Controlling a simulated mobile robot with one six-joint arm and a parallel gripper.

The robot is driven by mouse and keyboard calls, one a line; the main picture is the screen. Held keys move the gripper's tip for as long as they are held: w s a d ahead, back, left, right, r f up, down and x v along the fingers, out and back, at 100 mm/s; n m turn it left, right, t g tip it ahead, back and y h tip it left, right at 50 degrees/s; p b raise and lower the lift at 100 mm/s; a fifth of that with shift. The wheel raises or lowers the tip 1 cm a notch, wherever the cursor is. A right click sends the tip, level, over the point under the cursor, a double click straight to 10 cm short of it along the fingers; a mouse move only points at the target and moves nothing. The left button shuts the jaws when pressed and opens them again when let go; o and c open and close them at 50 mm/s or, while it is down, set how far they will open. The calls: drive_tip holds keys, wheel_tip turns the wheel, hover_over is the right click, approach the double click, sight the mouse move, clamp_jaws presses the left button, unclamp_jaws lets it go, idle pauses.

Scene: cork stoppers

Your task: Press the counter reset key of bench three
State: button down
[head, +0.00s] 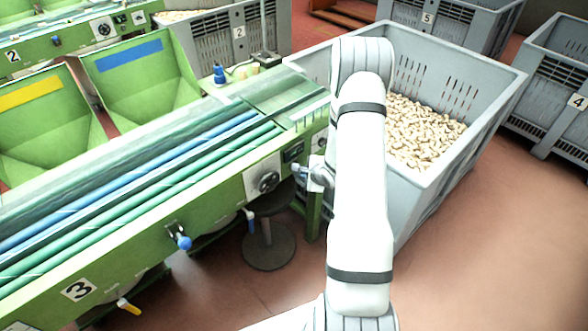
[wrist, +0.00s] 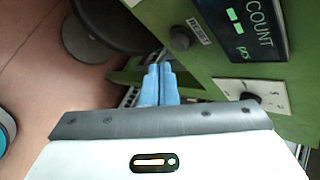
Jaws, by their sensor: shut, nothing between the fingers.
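Bench three (head: 130,255) is the green bench with the 3 plate (head: 78,290), at the left in the head view. Its counter display (head: 293,150) is on the side panel near the right end. In the wrist view the display (wrist: 243,25) reads COUNT with lit green digits. A dark round key (wrist: 181,38) sits on the green panel beside a small label (wrist: 199,31) that seems to read RESET. My gripper (head: 299,170) is close to this panel. In the wrist view its blue fingertips (wrist: 160,67) are together and empty, below and left of the key, apparently apart from it.
A dial on a white plate (wrist: 248,94) is right of my fingers; a dial (head: 265,181) also shows in the head view. A round stool base (head: 268,246) stands below. A grey crate of corks (head: 480,118) stands behind my arm. The floor at right is clear.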

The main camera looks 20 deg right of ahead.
drive_tip(key=s, duration=0.2)
drive_tip(key=s+d, duration=0.1)
drive_tip(key=s, duration=0.1)
drive_tip(key=shift+d+p, duration=0.2)
drive_tip(key=shift+p, duration=0.1)
drive_tip(key=shift+w+r, duration=0.15)
idle(0.4)
drive_tip(key=s+a+r+n+g+h, duration=0.15)
drive_tip(key=r+n, duration=0.35)
drive_tip(key=r, duration=0.5)
drive_tip(key=s+a+r+n+g+h, duration=0.1)
drive_tip(key=s+a+r+n+h, duration=0.3)
drive_tip(key=r, duration=0.6)
drive_tip(key=s+a+r+n+g+y, duration=0.1)
drive_tip(key=s+a+r+n+y, duration=0.1)
drive_tip(key=s+a+r+n, duration=0.4)
drive_tip(key=s+a+r+n+g+y, duration=0.2)
drive_tip(key=s+a+r+n, duration=0.4)
drive_tip(key=s, duration=0.7)
drive_tip(key=shift+r+n, duration=0.3)
drive_tip(key=shift+n, duration=0.2)
